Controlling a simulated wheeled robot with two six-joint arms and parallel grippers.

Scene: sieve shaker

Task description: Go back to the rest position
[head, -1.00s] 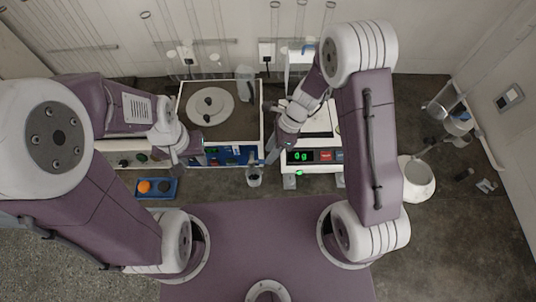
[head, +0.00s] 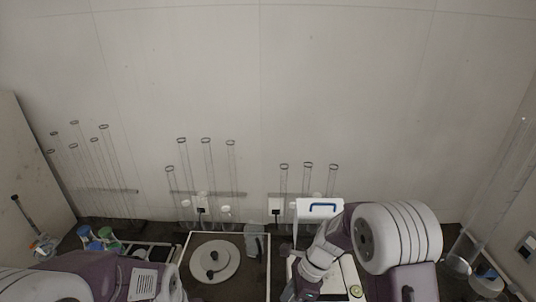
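My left arm comes in along the bottom left of the head view. Its wrist ends at the bottom edge beside the sieve shaker, and its gripper is cut off below the picture. My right arm comes in at the bottom right, with its wrist pointing down and left. My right gripper (head: 293,292) is only partly in view at the bottom edge, between the sieve shaker and the balance; its fingers are too cut off to judge. The sieve shaker (head: 183,262) is a pale-framed box with a round light plate (head: 207,272) and dark knobs on it.
The balance (head: 349,272) is partly hidden behind my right arm. Tall clear tubes (head: 207,165) line the back wall. Blue and green-topped containers (head: 105,233) stand at left. Glassware (head: 487,281) stands at right.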

